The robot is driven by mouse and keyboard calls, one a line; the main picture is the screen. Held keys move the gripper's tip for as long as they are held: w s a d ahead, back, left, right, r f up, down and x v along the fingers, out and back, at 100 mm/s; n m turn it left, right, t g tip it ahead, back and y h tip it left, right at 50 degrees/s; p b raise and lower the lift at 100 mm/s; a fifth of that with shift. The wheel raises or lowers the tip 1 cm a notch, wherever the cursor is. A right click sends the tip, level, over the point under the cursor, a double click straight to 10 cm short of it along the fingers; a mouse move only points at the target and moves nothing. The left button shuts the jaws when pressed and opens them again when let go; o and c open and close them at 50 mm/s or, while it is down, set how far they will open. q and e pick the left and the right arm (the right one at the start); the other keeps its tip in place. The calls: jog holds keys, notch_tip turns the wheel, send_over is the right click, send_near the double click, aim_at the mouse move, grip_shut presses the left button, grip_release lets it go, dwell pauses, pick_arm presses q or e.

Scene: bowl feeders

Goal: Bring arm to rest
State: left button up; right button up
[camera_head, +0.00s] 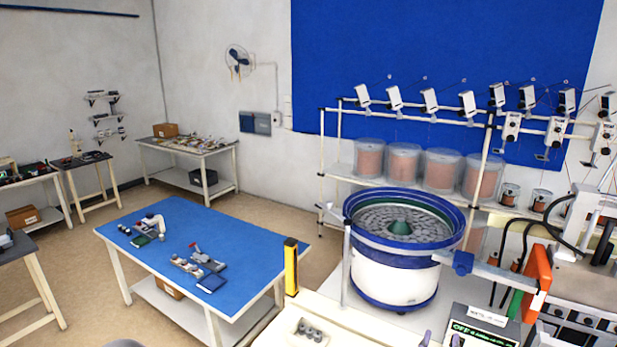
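Two small dark grey tips at the bottom edge, right of centre, may be the fingertips of my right gripper (440,339). Nearly all of it is cut off by the frame, so whether it is open or holds anything is hidden. My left gripper is not in view. A dark rounded piece shows at the bottom edge on the left, too little to identify. A white bowl feeder (392,281) with a blue rim stands right of centre, with many flat grey parts in its bowl. Neither gripper is seen touching it.
A blue-topped table (238,237) with small tools stands left of centre. A pale tray (297,326) with several small grey parts lies at the bottom, near a yellow post (291,266). Machinery with an orange part (537,278) crowds the right. Floor is open around the blue-topped table.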

jog(key=s+a+f+n+g+y, duration=0.1)
jog(key=a+f+n+g+y, duration=0.2)
jog(key=f, duration=0.9)
jog(key=s+a+f+n+g+y, duration=0.1)
jog(key=a+f+g+y, duration=0.3)
jog(key=f, duration=0.8)
jog(key=s+a+f+n+g+y, duration=0.1)
jog(key=s+a+f+g+y, duration=0.25)
jog(key=s+a+f, duration=0.45)
jog(key=s+a+f+g+y, duration=0.25)
jog(key=s+f+g, duration=0.25)
jog(key=s+f, duration=0.65)
pick_arm(q)
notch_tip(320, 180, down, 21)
jog(key=b, duration=2)
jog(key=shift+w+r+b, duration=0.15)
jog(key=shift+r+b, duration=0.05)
jog(key=shift+b, duration=0.1)
pick_arm(e)
notch_tip(320, 180, down, 17)
jog(key=a+n, duration=0.1)
jog(key=a, duration=0.1)
jog(key=shift+w+a+t+h, duration=0.15)
jog(key=shift+w+t+h, duration=0.05)
jog(key=shift+t+h, duration=0.15)
jog(key=shift+c, duration=0.4)
